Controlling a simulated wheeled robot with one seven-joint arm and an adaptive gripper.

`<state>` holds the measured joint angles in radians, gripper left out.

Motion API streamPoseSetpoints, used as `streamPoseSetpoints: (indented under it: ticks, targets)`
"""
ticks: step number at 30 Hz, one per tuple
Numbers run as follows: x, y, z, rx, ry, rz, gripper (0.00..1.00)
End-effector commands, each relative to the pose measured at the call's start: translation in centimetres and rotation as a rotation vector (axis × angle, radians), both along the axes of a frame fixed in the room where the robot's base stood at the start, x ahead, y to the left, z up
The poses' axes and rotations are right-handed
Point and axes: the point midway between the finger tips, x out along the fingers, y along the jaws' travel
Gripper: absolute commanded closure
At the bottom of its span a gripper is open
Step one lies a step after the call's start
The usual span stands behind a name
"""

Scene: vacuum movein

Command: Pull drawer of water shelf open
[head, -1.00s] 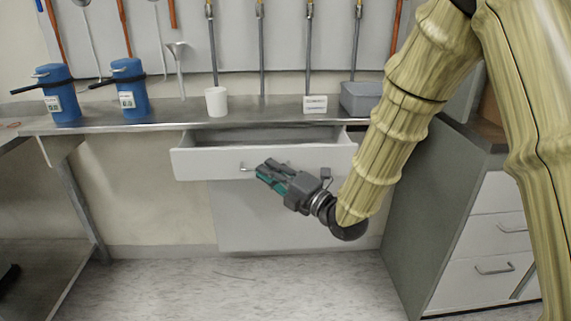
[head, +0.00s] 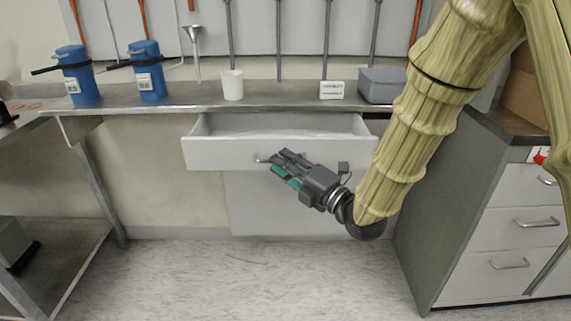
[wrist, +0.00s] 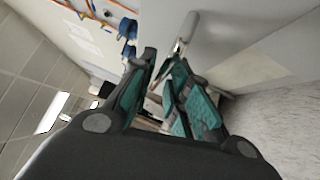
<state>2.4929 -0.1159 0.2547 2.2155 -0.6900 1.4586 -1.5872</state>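The white drawer (head: 230,155) under the steel shelf (head: 200,106) stands pulled out, with its empty-looking inside showing from above. Its metal handle (head: 262,159) is on the drawer front and also shows in the wrist view (wrist: 179,47). My gripper (head: 278,163) is right at the handle, with its teal-padded fingers pointing at the drawer front. In the wrist view, my fingers (wrist: 164,62) stand apart with a gap between them, and the handle is close to the right fingertip. The fingers hide part of the handle, so contact is unclear.
Blue containers (head: 148,75), a white cup (head: 232,86) and a grey box (head: 382,86) stand on the shelf. A grey cabinet with drawers (head: 505,225) is at right and a metal table (head: 75,195) at left. The floor in front (head: 250,280) is clear.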

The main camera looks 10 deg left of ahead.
Motion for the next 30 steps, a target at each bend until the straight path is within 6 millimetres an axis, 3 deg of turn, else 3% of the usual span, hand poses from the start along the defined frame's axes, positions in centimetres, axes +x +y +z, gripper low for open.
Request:
streamPoseSetpoints:
  ticks: [8,21,30]
  targets:
    - [-0.5,-0.8,-0.1,-0.001,0.001,-0.001,0.83]
    - [-4.9,-7.0,-1.2,-0.001,0.001,-0.002,0.83]
    - [-6.6,-9.5,-1.6,0.001,0.001,-0.002,0.83]
